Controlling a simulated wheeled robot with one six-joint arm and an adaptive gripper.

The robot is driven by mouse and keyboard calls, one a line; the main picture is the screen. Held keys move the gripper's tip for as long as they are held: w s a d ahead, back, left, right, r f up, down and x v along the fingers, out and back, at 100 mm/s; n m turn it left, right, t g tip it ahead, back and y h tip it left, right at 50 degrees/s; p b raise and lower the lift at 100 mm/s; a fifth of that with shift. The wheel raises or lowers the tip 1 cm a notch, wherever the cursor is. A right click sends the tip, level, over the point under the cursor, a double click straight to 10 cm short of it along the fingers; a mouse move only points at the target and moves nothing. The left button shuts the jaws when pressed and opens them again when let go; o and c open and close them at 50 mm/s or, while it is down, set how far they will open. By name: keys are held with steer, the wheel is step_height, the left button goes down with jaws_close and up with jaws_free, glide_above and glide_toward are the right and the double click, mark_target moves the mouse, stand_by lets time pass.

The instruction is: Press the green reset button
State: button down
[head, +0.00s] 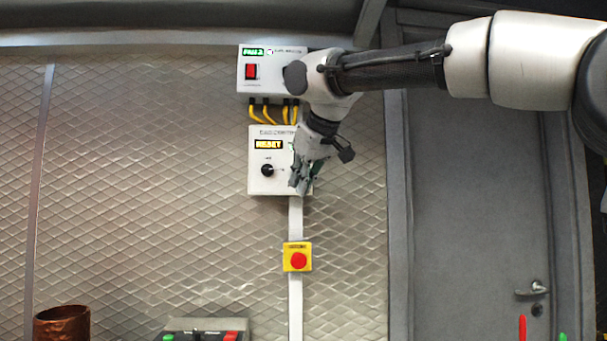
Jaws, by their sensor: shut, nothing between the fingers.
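A white control box (262,182) is fixed to the wall. It has a lit yellow display (268,144) that seems to read "RESET" and a black knob (267,170). My gripper (299,188) is shut and empty, pointing down in front of the box's right side and covering that part of its face. No green reset button shows on the visible part of this box; whether one lies behind my gripper is hidden. I cannot tell whether the fingers touch the box.
Above, a white box (247,72) has a green display and a red switch (251,71), with yellow cables below. A yellow box with a red button (298,260) sits lower. A bottom panel (205,326) shows green and red parts. A copper pot (62,324) and door (470,220) flank these.

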steer(key=r, duration=0.1)
steer(key=d+r, duration=0.1)
steer(key=r, duration=0.1)
steer(key=shift+t, duration=0.4)
steer(key=shift+w, duration=0.1)
steer(key=w, duration=0.8)
steer(key=shift+w, duration=0.4)
stand_by(0.9)
steer(key=shift+w, duration=0.4)
steer(key=shift+w, duration=0.4)
stand_by(0.6)
steer(key=shift+s, duration=0.85)
